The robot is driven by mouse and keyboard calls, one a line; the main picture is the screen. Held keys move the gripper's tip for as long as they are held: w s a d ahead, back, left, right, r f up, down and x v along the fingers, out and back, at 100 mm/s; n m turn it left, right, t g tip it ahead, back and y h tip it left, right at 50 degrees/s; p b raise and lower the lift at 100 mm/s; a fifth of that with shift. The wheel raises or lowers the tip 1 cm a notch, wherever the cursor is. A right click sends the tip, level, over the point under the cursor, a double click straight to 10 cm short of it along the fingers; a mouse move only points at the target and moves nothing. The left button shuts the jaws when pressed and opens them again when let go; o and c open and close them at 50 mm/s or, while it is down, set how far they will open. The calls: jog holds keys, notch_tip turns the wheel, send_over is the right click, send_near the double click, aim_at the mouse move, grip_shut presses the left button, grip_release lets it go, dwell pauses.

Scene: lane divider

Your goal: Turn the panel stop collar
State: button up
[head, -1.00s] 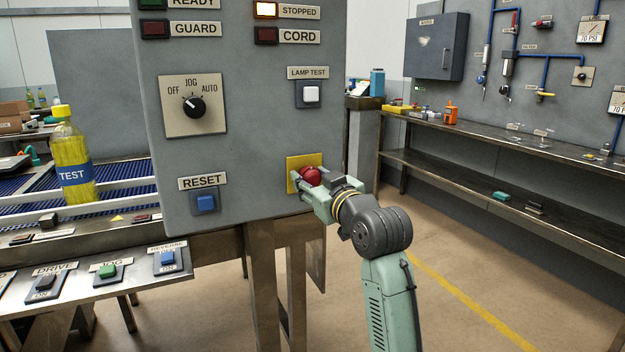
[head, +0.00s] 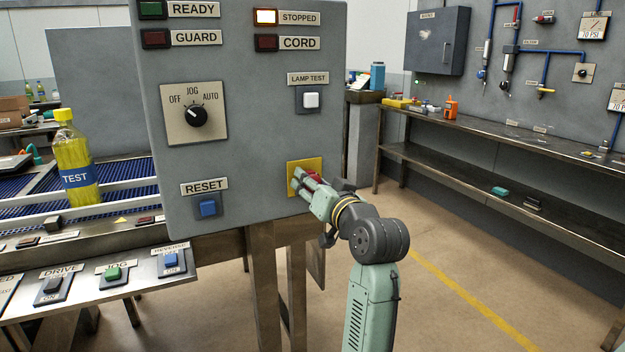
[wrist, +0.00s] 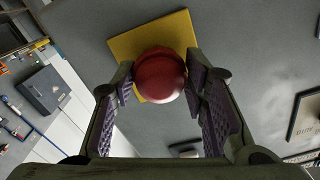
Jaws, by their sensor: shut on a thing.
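The panel stop is a red mushroom knob on a yellow square plate (head: 305,166), low on the right of the grey panel (head: 255,130). My gripper (head: 303,180) is at the knob, and its fingers hide most of the red in the head view. In the wrist view the red knob (wrist: 160,75) sits between the fingertips of my gripper (wrist: 163,88), with the yellow plate (wrist: 125,47) behind it. The fingers are shut on the knob's sides. The collar itself is hidden behind the knob.
The panel also carries a selector knob (head: 195,115), a blue RESET button (head: 208,207), a white LAMP TEST button (head: 311,100) and a lit STOPPED lamp (head: 266,17). A yellow TEST bottle (head: 75,160) stands at the left. Open floor lies at the right.

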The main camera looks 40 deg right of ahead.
jog(key=shift+m, duration=0.3)
jog(key=o, duration=1.2)
jog(key=v, duration=1.2)
